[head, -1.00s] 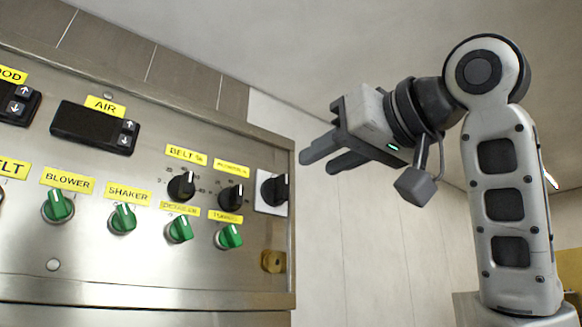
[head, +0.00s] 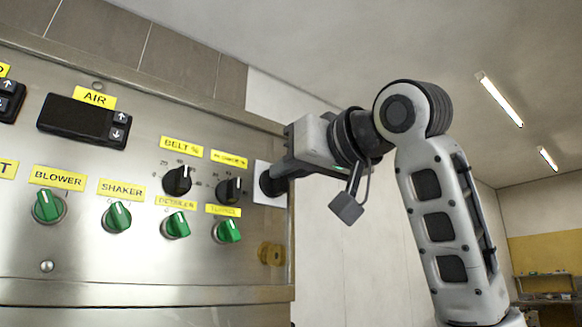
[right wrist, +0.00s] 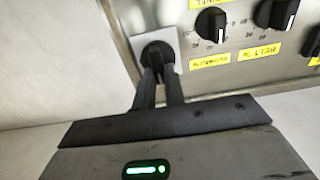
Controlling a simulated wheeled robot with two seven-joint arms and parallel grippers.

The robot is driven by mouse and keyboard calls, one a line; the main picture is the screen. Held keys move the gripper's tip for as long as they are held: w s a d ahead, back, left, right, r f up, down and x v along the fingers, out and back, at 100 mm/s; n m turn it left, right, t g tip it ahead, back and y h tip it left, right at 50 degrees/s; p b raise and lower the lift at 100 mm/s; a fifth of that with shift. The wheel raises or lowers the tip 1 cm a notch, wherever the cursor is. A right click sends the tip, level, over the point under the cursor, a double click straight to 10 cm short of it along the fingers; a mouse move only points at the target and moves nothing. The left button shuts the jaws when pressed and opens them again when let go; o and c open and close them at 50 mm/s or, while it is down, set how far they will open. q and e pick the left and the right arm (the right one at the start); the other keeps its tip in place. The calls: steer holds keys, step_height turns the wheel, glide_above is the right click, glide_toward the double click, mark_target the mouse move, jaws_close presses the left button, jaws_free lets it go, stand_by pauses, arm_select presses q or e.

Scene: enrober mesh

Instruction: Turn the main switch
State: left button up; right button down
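The main switch is a black rotary knob on a white plate (head: 262,199) at the right edge of the steel control panel (head: 110,262). My right gripper (head: 272,183) reaches the knob from the right and hides most of it in the head view. In the right wrist view the knob (right wrist: 155,53) sits on its white plate, with the two dark fingers (right wrist: 157,76) reaching its front, one either side of its handle. A narrow gap shows between the fingers; I cannot tell whether they press on the handle. My left gripper is out of view.
Left of the switch are two black dials (head: 177,180), several green knobs (head: 228,231) with yellow labels and a black AIR display (head: 83,121). A brass-coloured fitting (head: 270,254) is below the switch. Right of the panel is open room.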

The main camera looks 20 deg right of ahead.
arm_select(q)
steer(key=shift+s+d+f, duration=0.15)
arm_select(e)
steer(key=shift+m, duration=0.4)
arm_select(q)
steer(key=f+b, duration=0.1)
steer(key=b, duration=0.3)
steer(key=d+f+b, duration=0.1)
steer(key=b, duration=0.1)
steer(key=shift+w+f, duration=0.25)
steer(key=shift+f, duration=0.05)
arm_select(e)
steer(key=m, duration=1.1)
steer(key=d+f+m, duration=0.1)
steer(key=m, duration=0.5)
steer(key=shift+w, duration=0.15)
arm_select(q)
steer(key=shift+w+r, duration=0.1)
arm_select(e)
steer(key=c, duration=1.5)
jaws_free()
steer(key=shift+o, duration=0.2)
